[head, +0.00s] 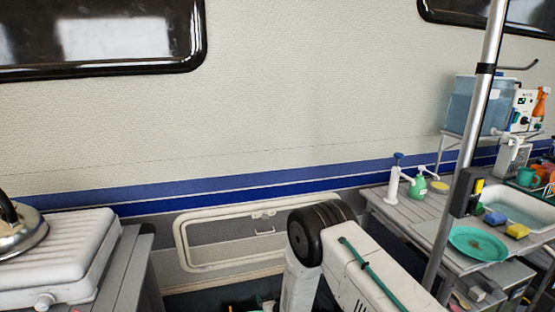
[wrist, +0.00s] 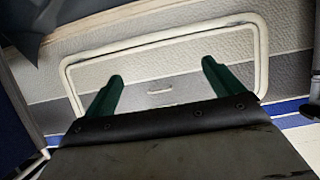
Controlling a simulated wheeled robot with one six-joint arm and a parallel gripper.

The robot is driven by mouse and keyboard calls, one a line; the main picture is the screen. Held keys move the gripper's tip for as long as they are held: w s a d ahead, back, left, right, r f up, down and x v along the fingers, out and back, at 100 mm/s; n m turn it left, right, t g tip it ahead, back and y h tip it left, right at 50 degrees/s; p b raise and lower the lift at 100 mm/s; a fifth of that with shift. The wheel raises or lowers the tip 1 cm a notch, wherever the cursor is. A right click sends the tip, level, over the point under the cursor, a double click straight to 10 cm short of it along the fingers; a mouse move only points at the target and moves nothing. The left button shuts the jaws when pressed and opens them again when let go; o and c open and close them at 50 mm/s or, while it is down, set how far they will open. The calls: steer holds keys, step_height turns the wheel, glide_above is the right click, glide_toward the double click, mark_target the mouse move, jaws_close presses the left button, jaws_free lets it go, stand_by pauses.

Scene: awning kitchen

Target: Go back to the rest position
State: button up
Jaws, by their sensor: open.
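My gripper (wrist: 160,88) shows in the wrist view with its two green fingers wide apart and nothing between them. It faces a framed hatch (wrist: 160,62) with a small handle, low on the caravan wall. In the head view my white arm rises at the bottom centre, in front of the same hatch (head: 225,232). My gripper's fingers are not visible in the head view.
A grey table with a white stove (head: 65,255) stands at the left. At the right, a grey counter (head: 395,205) carries a sink (head: 515,205), a green plate (head: 478,243), sponges and bottles. A metal pole (head: 465,150) stands in front of it.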

steer(key=s+d+r+m+g+h, duration=0.1)
steer(key=s+d+r+g, duration=0.2)
steer(key=s+d+r, duration=0.6)
steer(key=s+d+r+m+g+h, duration=0.1)
steer(key=s+d+r+g, duration=0.3)
steer(key=s+r, duration=1.9)
steer(key=s+d+r+m+g+h, duration=0.1)
steer(key=s+d+r+g, duration=0.3)
steer(key=s+d+r, duration=1.1)
step_height(320, 180, up, 4)
steer(key=shift+s+f+h, duration=0.1)
steer(key=shift+s+h, duration=0.35)
steer(key=shift+h, duration=0.05)
steer(key=shift+d, duration=0.1)
